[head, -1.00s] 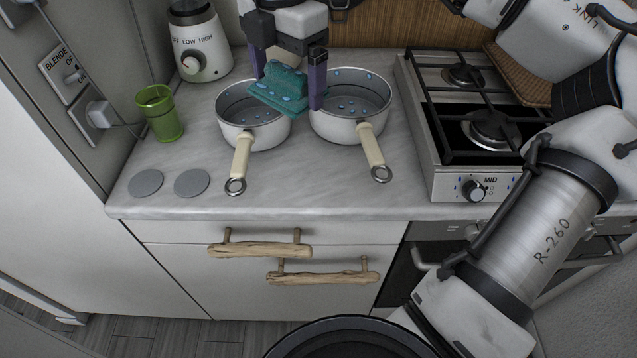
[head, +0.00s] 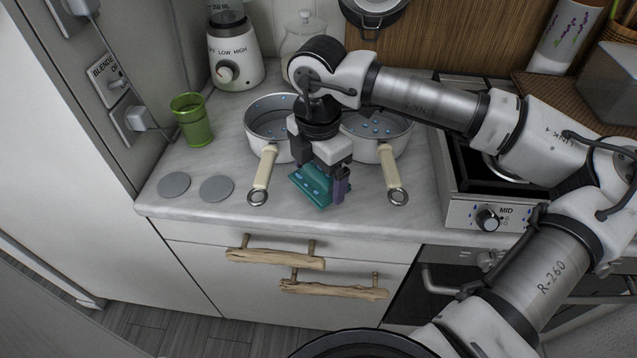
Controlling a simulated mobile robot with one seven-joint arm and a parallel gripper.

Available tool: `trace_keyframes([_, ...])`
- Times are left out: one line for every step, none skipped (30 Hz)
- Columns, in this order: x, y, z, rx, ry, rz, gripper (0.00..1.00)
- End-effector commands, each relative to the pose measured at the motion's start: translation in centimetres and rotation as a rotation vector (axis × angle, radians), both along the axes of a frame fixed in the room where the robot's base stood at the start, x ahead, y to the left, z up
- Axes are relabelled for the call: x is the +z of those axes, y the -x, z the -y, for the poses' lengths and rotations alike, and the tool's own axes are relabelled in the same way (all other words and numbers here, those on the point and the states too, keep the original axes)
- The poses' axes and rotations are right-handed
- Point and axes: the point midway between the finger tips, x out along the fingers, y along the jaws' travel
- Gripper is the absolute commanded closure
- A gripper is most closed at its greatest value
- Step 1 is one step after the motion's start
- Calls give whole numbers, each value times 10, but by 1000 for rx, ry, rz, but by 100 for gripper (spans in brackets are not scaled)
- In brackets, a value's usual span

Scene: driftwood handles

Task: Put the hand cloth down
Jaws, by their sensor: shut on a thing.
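The hand cloth (head: 312,184) is teal with light blue spots. It is between the fingers of my gripper (head: 320,184), which is shut on it. The cloth is in front of two pots, between their two handles, low over the counter (head: 225,215) near its front edge. I cannot tell whether it touches the counter. My gripper points down, and its body hides part of both pots.
A left pot (head: 262,125) and a right pot (head: 385,135) have cream handles pointing forward. A green cup (head: 192,120), a blender (head: 235,55) and two grey discs (head: 216,189) are to the left. A stove (head: 462,210) is at right.

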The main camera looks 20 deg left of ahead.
Motion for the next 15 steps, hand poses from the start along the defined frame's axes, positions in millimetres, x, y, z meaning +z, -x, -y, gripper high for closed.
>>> trace_keyframes([-3, 0, 0, 1, 0, -1, 28])
trace_keyframes([-6, 1, 0, 1, -1, -2, 28])
trace_keyframes([-10, 1, 0, 2, 0, -2, 28])
trace_keyframes([-15, 1, 0, 3, 0, -4, 28])
trace_keyframes([-20, 2, 0, 3, 0, -4, 28])
trace_keyframes([-26, 1, 0, 2, 0, -4, 28])
trace_keyframes([-31, 1, 0, 2, 0, -4, 28])
trace_keyframes([-35, 1, 0, 2, -1, -3, 28])
trace_keyframes([-39, 1, 0, 2, -1, -3, 28])
trace_keyframes([-42, 1, 0, 2, -1, -2, 28])
trace_keyframes([-43, 1, 0, 2, 0, -1, 28])
trace_keyframes([-45, 1, 0, 2, -1, 0, 28])
trace_keyframes([-45, 1, 0, 2, -1, 0, 28])
trace_keyframes([-45, 1, 0, 2, -1, 0, 28])
trace_keyframes([-45, 1, 0, 2, -1, 0, 28])
